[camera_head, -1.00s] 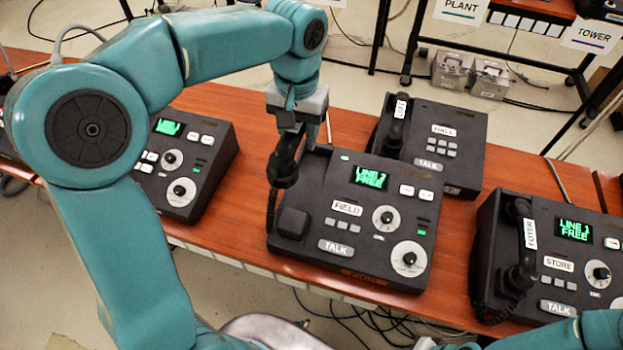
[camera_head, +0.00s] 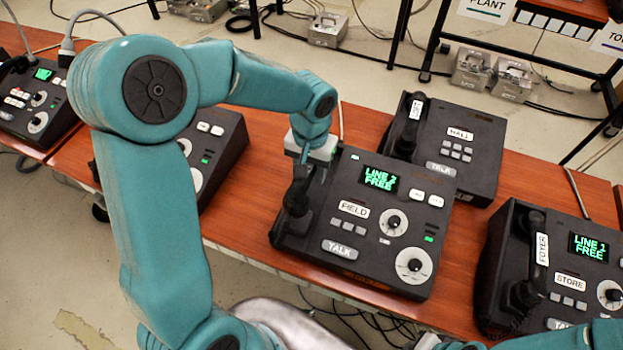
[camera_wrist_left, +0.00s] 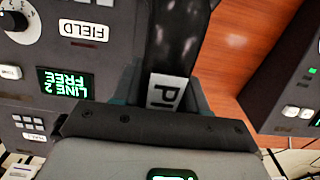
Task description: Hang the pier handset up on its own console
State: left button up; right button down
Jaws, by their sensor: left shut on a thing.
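My left gripper (camera_head: 303,165) is shut on a dark handset (camera_head: 297,192). In the left wrist view the held handset (camera_wrist_left: 178,45) carries a white label (camera_wrist_left: 165,92) whose visible letters read "PI", the rest being hidden. The handset is upright-lengthwise over the left side of the console labelled FIELD (camera_head: 325,245), in its cradle area. I cannot tell whether it touches or is seated. The FIELD console's screen (camera_head: 380,178) reads "LINE 2 FREE". No console label reading pier is legible. My right gripper is out of view.
The HALL console (camera_head: 480,125) stands behind right with its handset (camera_head: 408,130) on it. The STORE console (camera_head: 560,250) at the right holds a FOYER handset (camera_head: 530,265). Another console (camera_head: 225,150) is partly behind my left arm. Bare wooden table (camera_head: 357,122) shows behind FIELD.

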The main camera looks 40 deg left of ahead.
aim_at(311, 191)
pick_arm(q)
notch_tip(311, 191, down, 5)
jog(key=shift+r, duration=0.15)
jog(key=shift+d, duration=0.1)
jog(key=o, duration=1.2)
